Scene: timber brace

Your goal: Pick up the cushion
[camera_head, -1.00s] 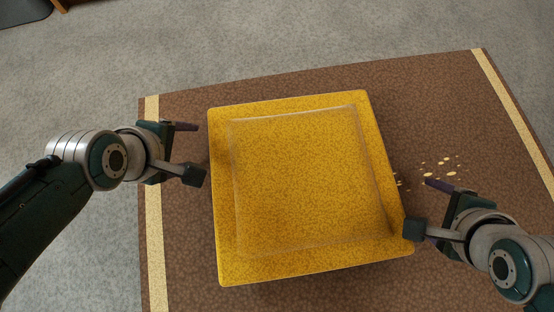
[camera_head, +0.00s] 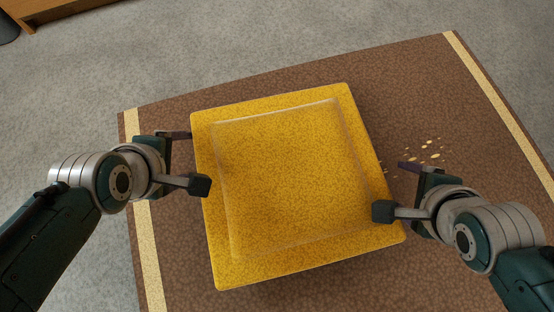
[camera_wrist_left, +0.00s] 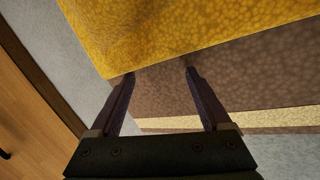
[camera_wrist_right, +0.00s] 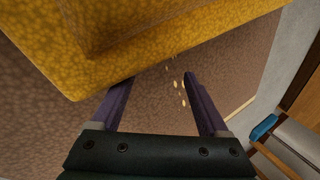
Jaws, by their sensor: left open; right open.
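The cushion (camera_head: 290,180) is a large yellow square lying on a brown rug, seen in the head view. Its edge also shows at the top of the left wrist view (camera_wrist_left: 170,30) and of the right wrist view (camera_wrist_right: 130,50). My left gripper (camera_head: 190,160) is open at the cushion's left edge, one fingertip overlapping that edge in the picture. My right gripper (camera_head: 393,188) is open at the right edge, one fingertip overlapping the cushion's lower right part. Nothing is between either pair of fingers. I cannot tell whether any finger touches the cushion.
The brown rug (camera_head: 400,90) has cream stripes near its ends and lies on a grey floor (camera_head: 230,50). Pale flecks (camera_head: 430,150) lie on the rug right of the cushion. A wooden piece of furniture (camera_head: 50,12) stands at the top left. The rug around the cushion is otherwise clear.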

